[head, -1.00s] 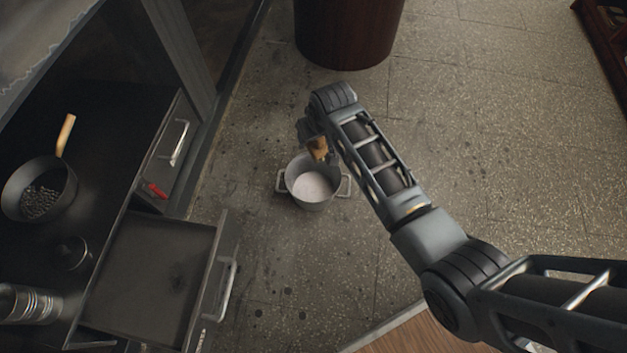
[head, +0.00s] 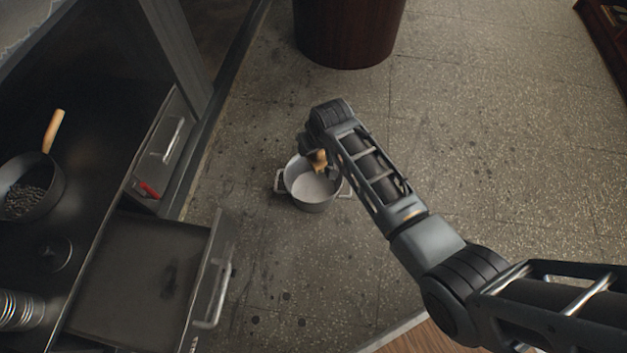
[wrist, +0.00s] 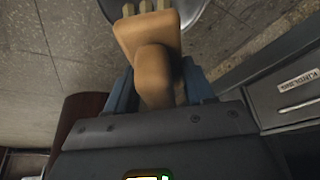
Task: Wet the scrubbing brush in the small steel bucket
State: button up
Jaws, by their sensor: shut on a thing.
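The small steel bucket (head: 309,204) stands on the floor with a handle on each side and pale contents inside. The wooden scrubbing brush (head: 318,160) is over the bucket's far rim, partly hidden by my arm. In the wrist view the brush (wrist: 146,48) shows its tan handle between my fingers and pale bristle tufts at the far end, with part of the bucket's rim (wrist: 203,20) behind them. My gripper (wrist: 160,90) is shut on the brush. Whether the bristles touch the contents cannot be told.
An open drawer (head: 135,270) juts out left of the bucket. A dark red-brown barrel (head: 348,30) stands behind the bucket. The floor to the right is clear.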

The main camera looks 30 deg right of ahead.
notch_tip(320, 180, down, 7)
jog(key=b, duration=0.3)
jog(key=shift+r, duration=0.2)
jog(key=shift+r, duration=0.1)
dwell(2.2)
notch_tip(320, 180, up, 4)
jog(key=p, duration=0.4)
jog(key=shift+r, duration=0.35)
jog(key=w+r+p+v, duration=0.1)
jog(key=p+v, duration=0.5)
jog(key=v, duration=1.1)
jog(key=w+r+p+v, duration=0.1)
jog(key=w+p+v, duration=0.3)
jog(key=v, duration=1.3)
jog(key=p, duration=0.3)
